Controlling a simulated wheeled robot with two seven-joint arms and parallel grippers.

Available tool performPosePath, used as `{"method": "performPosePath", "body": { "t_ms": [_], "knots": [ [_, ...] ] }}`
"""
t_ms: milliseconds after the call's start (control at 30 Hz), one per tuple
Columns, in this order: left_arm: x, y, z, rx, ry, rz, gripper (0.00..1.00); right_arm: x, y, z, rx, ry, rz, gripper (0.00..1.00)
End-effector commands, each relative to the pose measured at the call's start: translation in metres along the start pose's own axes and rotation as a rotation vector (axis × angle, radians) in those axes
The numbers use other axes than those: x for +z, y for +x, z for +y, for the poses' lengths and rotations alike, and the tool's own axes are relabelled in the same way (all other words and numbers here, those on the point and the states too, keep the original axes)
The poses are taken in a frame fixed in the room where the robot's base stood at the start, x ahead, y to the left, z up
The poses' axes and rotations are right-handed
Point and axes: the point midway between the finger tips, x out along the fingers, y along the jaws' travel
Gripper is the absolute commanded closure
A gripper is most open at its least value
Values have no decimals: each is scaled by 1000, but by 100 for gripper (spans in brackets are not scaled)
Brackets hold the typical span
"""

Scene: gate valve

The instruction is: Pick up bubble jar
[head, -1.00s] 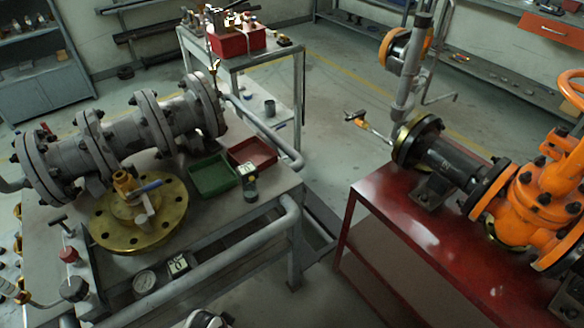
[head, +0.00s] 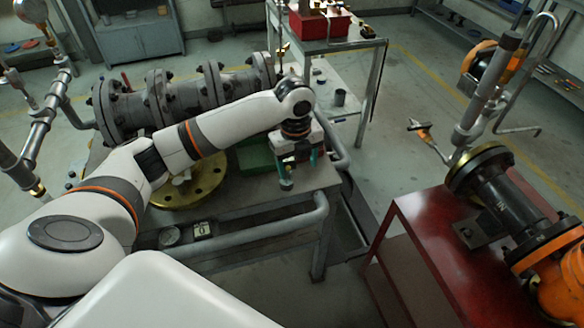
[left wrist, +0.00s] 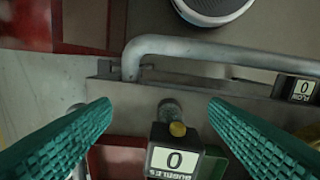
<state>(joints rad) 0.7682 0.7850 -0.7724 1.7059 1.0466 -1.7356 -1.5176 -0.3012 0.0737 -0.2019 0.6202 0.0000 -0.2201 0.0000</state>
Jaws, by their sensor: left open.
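My left gripper (left wrist: 160,104) is open, with one teal finger on each side of the jar and counter. No contact shows. In the head view my left gripper (head: 296,163) hangs over the front right of the bench and largely hides the jar. My right gripper is not in view.
A grey flanged pipe (head: 180,95) lies along the back of the bench. A brass flange (head: 190,188), a green tray (head: 254,155) and a second counter (head: 201,229) are near my left arm. A grey rail (head: 250,226) runs along the front. A red table (head: 440,245) stands right.

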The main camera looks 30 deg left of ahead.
Motion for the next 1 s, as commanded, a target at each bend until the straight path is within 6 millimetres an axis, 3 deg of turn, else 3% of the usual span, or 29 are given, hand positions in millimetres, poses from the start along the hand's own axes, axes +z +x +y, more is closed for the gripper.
{"method": "performPosePath", "body": {
  "t_ms": [33,100,267,600,867,1000],
  "knots": [
    [-18,-20,-2,-14,45,11,31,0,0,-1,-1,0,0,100],
    [-32,-37,-7,-32,103,7,31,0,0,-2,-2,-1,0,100],
    [-46,-54,-13,-50,167,-6,31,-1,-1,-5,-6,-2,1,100],
    [-46,-3,-16,-51,173,-10,31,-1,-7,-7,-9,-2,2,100],
    [-46,18,-16,-49,173,-8,31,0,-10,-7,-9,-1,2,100],
    [-47,39,-16,-50,172,-10,31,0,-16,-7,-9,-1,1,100]
  ]
}}
